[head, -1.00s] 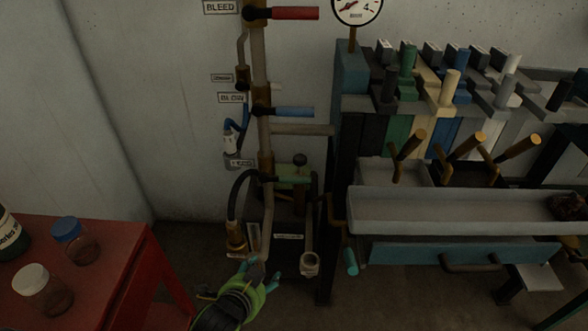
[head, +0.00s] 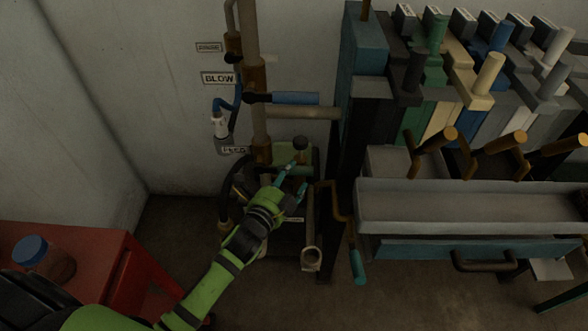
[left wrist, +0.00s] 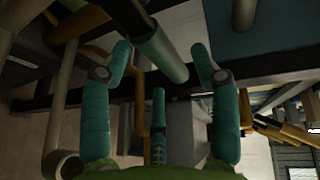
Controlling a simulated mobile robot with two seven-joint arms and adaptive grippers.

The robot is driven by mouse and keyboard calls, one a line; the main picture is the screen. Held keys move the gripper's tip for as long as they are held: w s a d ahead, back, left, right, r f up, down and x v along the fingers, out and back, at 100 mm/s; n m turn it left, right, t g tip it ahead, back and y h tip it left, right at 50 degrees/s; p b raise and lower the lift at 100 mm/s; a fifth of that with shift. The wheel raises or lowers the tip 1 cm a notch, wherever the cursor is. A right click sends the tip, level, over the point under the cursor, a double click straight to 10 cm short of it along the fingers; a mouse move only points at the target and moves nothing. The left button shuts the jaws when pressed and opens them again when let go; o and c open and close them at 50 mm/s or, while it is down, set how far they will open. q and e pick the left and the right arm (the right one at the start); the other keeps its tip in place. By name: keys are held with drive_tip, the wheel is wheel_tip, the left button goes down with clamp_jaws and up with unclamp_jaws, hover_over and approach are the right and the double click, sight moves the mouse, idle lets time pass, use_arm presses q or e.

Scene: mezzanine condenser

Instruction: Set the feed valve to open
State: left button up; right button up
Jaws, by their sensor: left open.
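The feed valve's green lever handle (head: 308,171) sticks out to the right from the vertical pipe, beside the partly hidden FEED label (head: 235,150). It lies roughly level, across the pipe. My left gripper (head: 296,178) is open, with its fingers at the handle in the head view. In the left wrist view the green handle (left wrist: 165,55) lies between the two spread teal fingers, beyond or level with their tips. I cannot tell whether they touch it. My arm and gripper hide part of the valve area. My right gripper is not in view.
Above is the blue blow valve handle (head: 283,98) with its BLOW label (head: 219,78). A brown crank with a teal grip (head: 356,266) hangs to the right, near a grey trough (head: 450,206) and several levers. A red table (head: 85,250) with a blue-capped jar (head: 42,260) stands left.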

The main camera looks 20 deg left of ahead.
use_arm(q)
drive_tip(key=shift+x, duration=1.45)
clamp_jaws()
